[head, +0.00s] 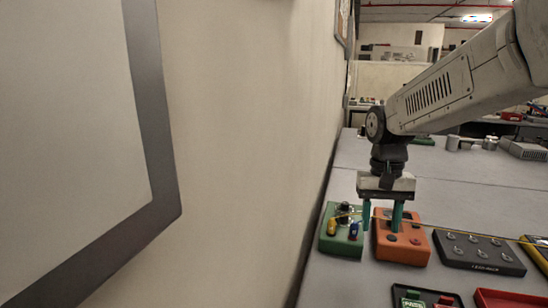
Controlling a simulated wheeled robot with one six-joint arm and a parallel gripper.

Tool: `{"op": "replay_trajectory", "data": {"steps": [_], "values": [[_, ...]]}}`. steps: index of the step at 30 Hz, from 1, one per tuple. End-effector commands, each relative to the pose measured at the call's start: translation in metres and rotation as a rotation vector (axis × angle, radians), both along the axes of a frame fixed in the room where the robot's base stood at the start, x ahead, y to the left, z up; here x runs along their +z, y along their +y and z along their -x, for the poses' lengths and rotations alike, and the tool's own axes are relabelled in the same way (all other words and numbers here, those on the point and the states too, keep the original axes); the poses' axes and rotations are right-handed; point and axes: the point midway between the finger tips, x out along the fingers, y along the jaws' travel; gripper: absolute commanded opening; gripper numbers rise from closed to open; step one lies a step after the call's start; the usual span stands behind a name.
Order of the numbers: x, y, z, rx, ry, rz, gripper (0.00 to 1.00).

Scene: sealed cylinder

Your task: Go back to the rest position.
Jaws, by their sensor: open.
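My gripper (382,216) hangs pointing down at the end of my arm, on the right side of the head view. Its two teal fingers are apart, with nothing seen held between them. The fingers are over or just in front of a green box (340,243) and an orange box (402,250), near the line between the two. I cannot tell whether the fingertips touch either box.
The boxes stand on a long grey table (341,284) beside a pale wall (250,150). A dark grey block with several knobs (478,252) lies to the right. A thin yellow line crosses near the boxes.

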Motion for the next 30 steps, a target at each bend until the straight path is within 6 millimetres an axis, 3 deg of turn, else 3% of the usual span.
{"op": "replay_trajectory", "data": {"steps": [1,6,18,24,30], "values": [[0.006,-0.003,0.022,0.025,-0.006,-0.004,0.47],[0.017,-0.012,0.087,0.105,-0.021,-0.014,0.47],[0.014,-0.025,0.216,0.202,-0.111,-0.021,0.47],[0.013,-0.028,0.247,0.191,-0.184,-0.013,0.47],[0.023,-0.029,0.251,0.184,-0.235,-0.007,0.47]]}}
